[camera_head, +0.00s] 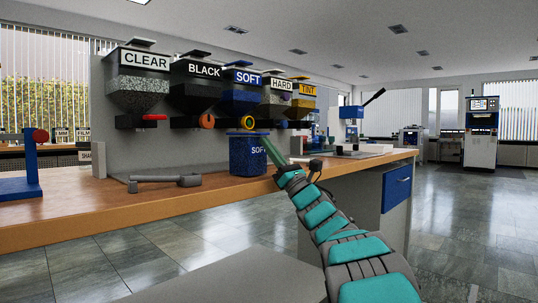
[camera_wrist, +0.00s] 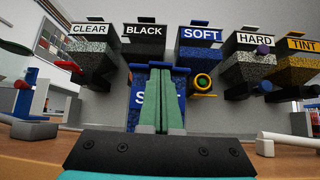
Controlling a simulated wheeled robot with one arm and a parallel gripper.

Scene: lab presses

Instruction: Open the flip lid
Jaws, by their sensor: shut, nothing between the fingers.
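A blue container with a white SOFT label (camera_head: 247,160) stands on the wooden bench below the hoppers. Its top looks covered by a dark flat piece, but I cannot tell a separate lid for sure. It also shows in the wrist view (camera_wrist: 137,72), where my fingers hide most of its label. My gripper (camera_head: 252,134) has green fingers, shut and empty. They reach over the container's right side; I cannot tell whether they touch it. In the wrist view the fingers (camera_wrist: 160,76) point straight at the container.
Hoppers labelled CLEAR (camera_head: 140,90), BLACK (camera_head: 197,92), SOFT (camera_head: 243,98), HARD (camera_head: 277,100) and TINT (camera_head: 302,102) hang on the grey panel, with flat pieces on top. A grey tool (camera_head: 165,182) lies left of the container. A blue stand (camera_head: 20,178) is at the far left.

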